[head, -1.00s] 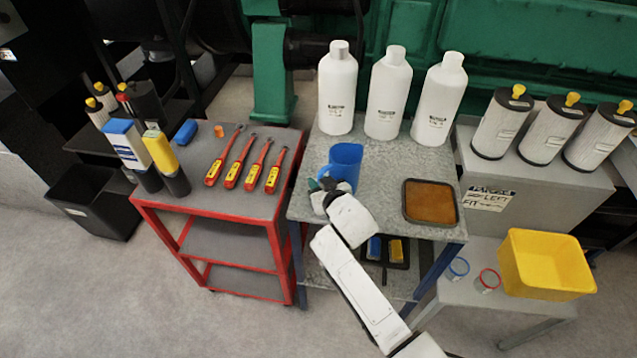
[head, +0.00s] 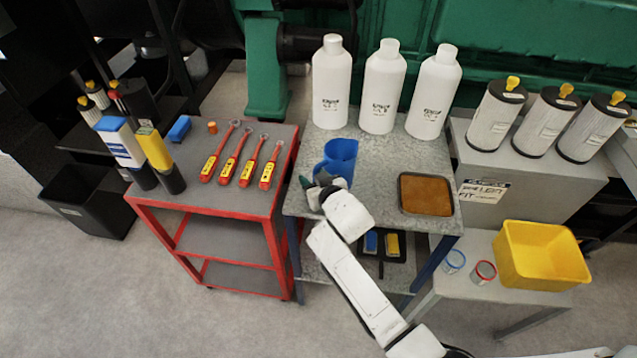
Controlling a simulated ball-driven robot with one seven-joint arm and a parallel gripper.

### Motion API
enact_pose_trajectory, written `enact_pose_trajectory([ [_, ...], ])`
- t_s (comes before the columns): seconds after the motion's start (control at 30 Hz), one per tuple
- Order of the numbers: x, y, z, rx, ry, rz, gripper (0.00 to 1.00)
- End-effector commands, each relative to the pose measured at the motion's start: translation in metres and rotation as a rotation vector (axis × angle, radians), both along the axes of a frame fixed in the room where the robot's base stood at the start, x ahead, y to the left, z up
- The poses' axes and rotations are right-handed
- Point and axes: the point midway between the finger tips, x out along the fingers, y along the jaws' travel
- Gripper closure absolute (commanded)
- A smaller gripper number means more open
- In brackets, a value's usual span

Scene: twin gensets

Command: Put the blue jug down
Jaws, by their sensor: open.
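The blue jug (head: 341,156) stands upright on the grey metal table (head: 375,165), in front of the white bottles. My gripper (head: 318,182) is at the jug's near left side, with my white arm reaching in from the lower right. The jaws are open. My gripper hides the lower front of the jug, and I cannot tell whether a finger still touches it.
Three white bottles (head: 383,88) stand along the table's back. A brown-filled tray (head: 426,194) lies to the right. A red cart (head: 215,212) with several red-yellow tools stands left. A yellow bin (head: 541,257) sits on a low table at right.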

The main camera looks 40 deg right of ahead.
Motion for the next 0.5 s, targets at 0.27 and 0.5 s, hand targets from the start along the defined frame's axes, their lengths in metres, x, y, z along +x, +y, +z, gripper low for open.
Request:
enact_pose_trajectory([
  [0.27,-0.028,0.01,0.012,0.001,0.001,0.0,0.54],
  [0.5,-0.067,0.023,0.03,0.0,-0.001,0.001,0.54],
])
